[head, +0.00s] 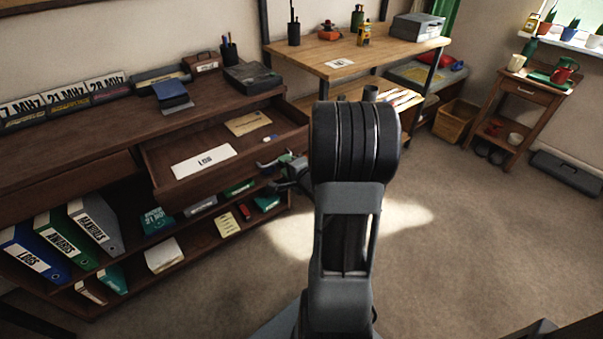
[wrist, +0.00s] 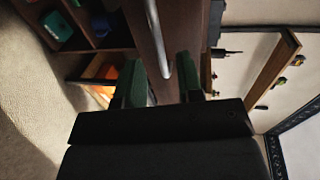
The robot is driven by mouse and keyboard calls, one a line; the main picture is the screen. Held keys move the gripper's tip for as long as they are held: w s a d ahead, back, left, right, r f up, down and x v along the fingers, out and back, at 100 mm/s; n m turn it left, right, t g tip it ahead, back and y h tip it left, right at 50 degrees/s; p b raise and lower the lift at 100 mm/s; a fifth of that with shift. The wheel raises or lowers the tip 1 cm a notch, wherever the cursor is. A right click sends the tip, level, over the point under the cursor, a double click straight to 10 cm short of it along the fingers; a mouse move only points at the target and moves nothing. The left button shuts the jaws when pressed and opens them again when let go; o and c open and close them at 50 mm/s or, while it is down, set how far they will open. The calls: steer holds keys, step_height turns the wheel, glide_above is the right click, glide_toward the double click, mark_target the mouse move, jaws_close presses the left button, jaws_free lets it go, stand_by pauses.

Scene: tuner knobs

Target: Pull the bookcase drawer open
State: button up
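The bookcase drawer (head: 228,168) is dark brown wood and stands pulled out from the bookcase, with its inside showing. In the wrist view, its brown front (wrist: 188,28) carries a straight metal bar handle (wrist: 155,35). My gripper (head: 279,163) is at the right part of the drawer front in the head view. In the wrist view, the green fingers of my gripper (wrist: 162,82) are apart, one on each side of the handle's line, with gaps visible between them and the bar. My arm hides part of the area beside the gripper in the head view.
The drawer holds a white LOG paper (head: 204,161) and a brown envelope (head: 248,123). A wooden workbench (head: 345,58) stands behind. Carpet (head: 470,240) is clear on the right.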

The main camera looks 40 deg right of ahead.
steer(key=b+v, duration=0.9)
steer(key=b, duration=0.1)
stand_by(0.7)
